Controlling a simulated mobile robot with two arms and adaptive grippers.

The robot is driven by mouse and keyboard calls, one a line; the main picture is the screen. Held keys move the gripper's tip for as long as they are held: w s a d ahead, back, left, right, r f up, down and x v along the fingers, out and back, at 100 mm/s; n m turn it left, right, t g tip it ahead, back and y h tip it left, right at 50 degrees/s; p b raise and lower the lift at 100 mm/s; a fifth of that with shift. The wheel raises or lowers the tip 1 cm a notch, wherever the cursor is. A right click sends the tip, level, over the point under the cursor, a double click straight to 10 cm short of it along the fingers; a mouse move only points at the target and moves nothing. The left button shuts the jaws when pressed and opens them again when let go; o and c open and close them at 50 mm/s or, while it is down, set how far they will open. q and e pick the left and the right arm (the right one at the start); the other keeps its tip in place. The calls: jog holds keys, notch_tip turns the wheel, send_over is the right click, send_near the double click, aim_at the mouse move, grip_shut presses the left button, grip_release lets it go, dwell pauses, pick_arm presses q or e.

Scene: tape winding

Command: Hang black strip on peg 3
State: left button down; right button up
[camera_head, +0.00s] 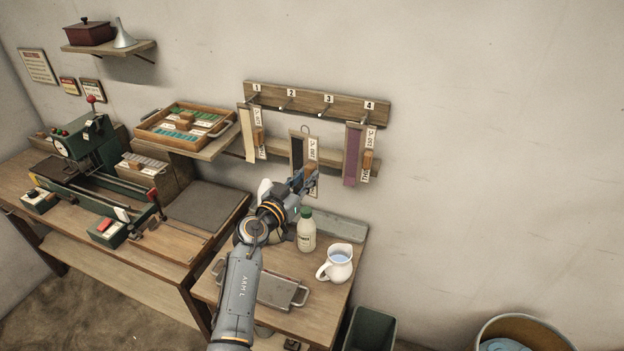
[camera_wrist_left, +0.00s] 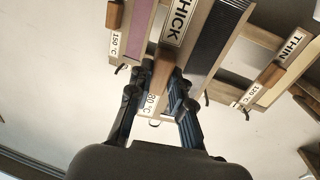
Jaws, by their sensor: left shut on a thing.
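The black strip (camera_head: 297,152) is on a narrow wooden board with a hanging loop at its top and a white label beside it. My left gripper (camera_head: 303,180) is shut on the board's wooden handle (camera_wrist_left: 163,72), holding it upright in front of the wall. The black strip also shows in the left wrist view (camera_wrist_left: 222,38), next to a "THICK" label. The loop is below the peg rail (camera_head: 300,99), apart from the pegs. Peg 3 (camera_head: 321,114) is bare, slightly right of and above the loop. My right gripper is out of view.
A cream strip (camera_head: 247,134) hangs at peg 1 and a purple strip (camera_head: 351,155) at peg 4, on either side of the held board. Peg 2 (camera_head: 283,107) is bare. A bottle (camera_head: 306,232) and a white jug (camera_head: 337,265) stand on the table below.

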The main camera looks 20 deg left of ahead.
pick_arm(q)
jog(key=shift+w+d+f+b, duration=0.1)
jog(key=shift+w+b, duration=0.35)
jog(key=shift+w, duration=0.1)
jog(key=shift+w+b, duration=1.2)
jog(key=shift+w, duration=0.05)
jog(key=w+b, duration=0.7)
jog(key=w, duration=0.1)
jog(key=shift+w+d+f, duration=0.2)
jog(key=shift+w+f, duration=0.1)
jog(key=shift+f, duration=0.1)
jog(key=shift+f, duration=0.1)
